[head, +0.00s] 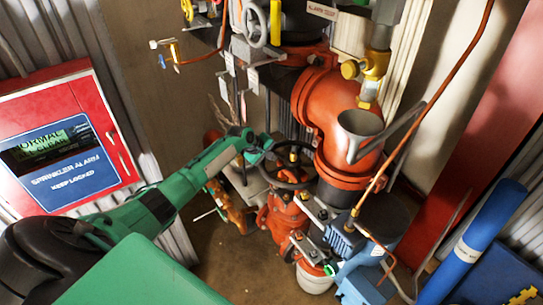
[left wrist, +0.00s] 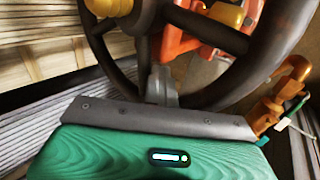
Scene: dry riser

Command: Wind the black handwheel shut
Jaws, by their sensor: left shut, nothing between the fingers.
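The black handwheel (head: 284,183) sits on top of a red valve (head: 285,217), beside the large red pipe elbow. My left gripper (head: 264,146) is at the far left side of this wheel, its fingers pointing toward it. In the left wrist view the wheel (left wrist: 272,62) fills the top, with dark spokes and a yellow hub part. The left gripper's grey fingers (left wrist: 163,84) are shut with nothing between them. They overlap the wheel's opening near a spoke; I cannot tell whether they touch it. My right gripper is not in view.
A red sprinkler alarm panel (head: 60,140) is on the left wall. The large red pipe (head: 325,115) and a grey funnel (head: 359,124) stand just right of the wheel. A white handwheel (head: 256,22) is above. A blue cylinder (head: 482,240) leans at the right.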

